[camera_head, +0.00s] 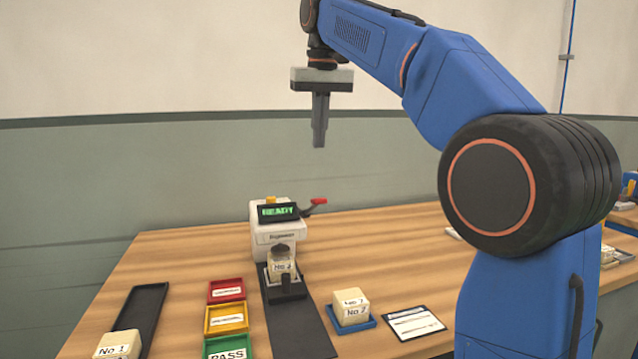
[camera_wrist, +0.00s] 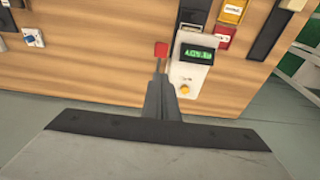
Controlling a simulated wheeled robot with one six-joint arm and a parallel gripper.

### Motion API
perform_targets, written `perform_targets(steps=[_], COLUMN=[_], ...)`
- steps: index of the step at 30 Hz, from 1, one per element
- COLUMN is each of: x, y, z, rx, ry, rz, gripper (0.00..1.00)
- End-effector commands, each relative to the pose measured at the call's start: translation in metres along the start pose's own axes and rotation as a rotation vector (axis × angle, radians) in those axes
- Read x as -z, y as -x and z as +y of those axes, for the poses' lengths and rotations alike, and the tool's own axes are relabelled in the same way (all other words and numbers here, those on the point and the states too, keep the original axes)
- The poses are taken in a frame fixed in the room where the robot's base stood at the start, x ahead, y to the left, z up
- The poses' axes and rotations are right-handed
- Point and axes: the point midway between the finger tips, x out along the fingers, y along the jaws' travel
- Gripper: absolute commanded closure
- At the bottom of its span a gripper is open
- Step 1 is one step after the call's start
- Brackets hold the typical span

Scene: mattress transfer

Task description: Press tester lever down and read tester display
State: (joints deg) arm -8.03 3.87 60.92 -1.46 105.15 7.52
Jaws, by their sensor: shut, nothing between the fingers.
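The tester (camera_head: 274,230) is a white box at the back of the wooden table. Its dark display (camera_head: 279,211) reads "READY" in green; the display also shows in the wrist view (camera_wrist: 197,54), too blurred to read there. The lever with a red tip (camera_head: 319,201) sticks out to the tester's right and slants up. In the wrist view the red tip (camera_wrist: 161,49) is just beyond my fingertips. A foam block marked with a number (camera_head: 283,267) sits in the black fixture at the tester's front. My gripper (camera_head: 318,146) is shut and empty, pointing down, well above the lever.
Red (camera_head: 227,290), yellow (camera_head: 227,319) and green "PASS" (camera_head: 230,348) trays lie left of the dark strip. A block marked No 1 (camera_head: 118,345) lies at the black tray (camera_head: 143,312). Another block (camera_head: 351,306) sits on a blue tray, beside a label card (camera_head: 414,323).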

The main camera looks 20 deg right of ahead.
Motion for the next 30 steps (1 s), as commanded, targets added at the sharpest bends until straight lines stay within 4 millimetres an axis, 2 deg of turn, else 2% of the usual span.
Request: perform_targets(steps=[9, 15, 21, 30], x=[-0.001, -0.005, -0.014, -0.017], y=[-0.056, -0.087, -0.107, -0.114], z=[0.000, 0.000, 0.000, 0.000], rx=[0.000, 0.000, 0.000, 0.000], ry=[0.000, 0.000, 0.000, 0.000], rz=[-0.004, -0.002, -0.001, 0.001], gripper=[1.00, 1.00, 1.00, 1.00])
